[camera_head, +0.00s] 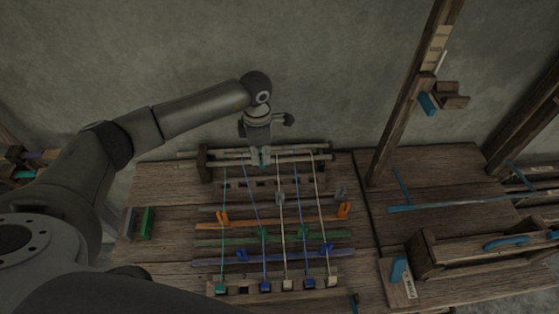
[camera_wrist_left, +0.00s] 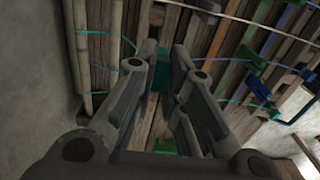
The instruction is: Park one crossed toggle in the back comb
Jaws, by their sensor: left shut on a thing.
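My left gripper (camera_head: 262,160) is over the back of the loom, pointing down at the rear rods. It is shut on a small teal piece, which looks like a toggle; this piece (camera_wrist_left: 161,76) shows between the fingers in the left wrist view, partly hidden by them. A dark notched wooden bar (camera_head: 300,185), seemingly the back comb, lies just in front of the rear rods. Teal, blue and pale threads run from the rods to the front. Several toggles, among them a teal one (camera_head: 220,288) and a blue one (camera_head: 265,287), sit along the front bar. My right gripper is out of view.
Orange (camera_head: 285,218), green and blue bars cross the loom under the threads. A wooden post (camera_head: 405,100) rises right of the loom. A wooden trough (camera_head: 470,250) with blue parts stands at the right. The table's left strip (camera_head: 165,185) is mostly clear.

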